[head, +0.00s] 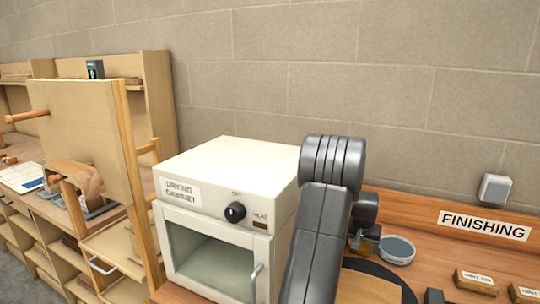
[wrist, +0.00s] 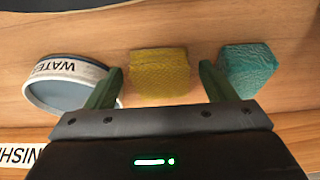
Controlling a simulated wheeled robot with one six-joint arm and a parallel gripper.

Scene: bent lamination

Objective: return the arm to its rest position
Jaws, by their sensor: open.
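My arm (head: 320,220) rises in front of the bench beside the drying cabinet in the head view and hides part of the bench; my gripper's fingers are not clear there. In the wrist view my gripper (wrist: 159,83) is open, its two green fingers spread apart. A yellow sponge-like block (wrist: 158,74) shows between the fingers, with a gap on each side. I cannot tell how far the fingertips are above the bench. Nothing is held.
A round dish labelled WATER (wrist: 68,84) and a teal block (wrist: 248,72) flank the fingers. The white drying cabinet (head: 225,165) stands left of my arm, its door shut. A FINISHING sign (head: 485,226) and small labelled blocks (head: 476,281) are at right. A wooden panel (head: 80,130) stands left.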

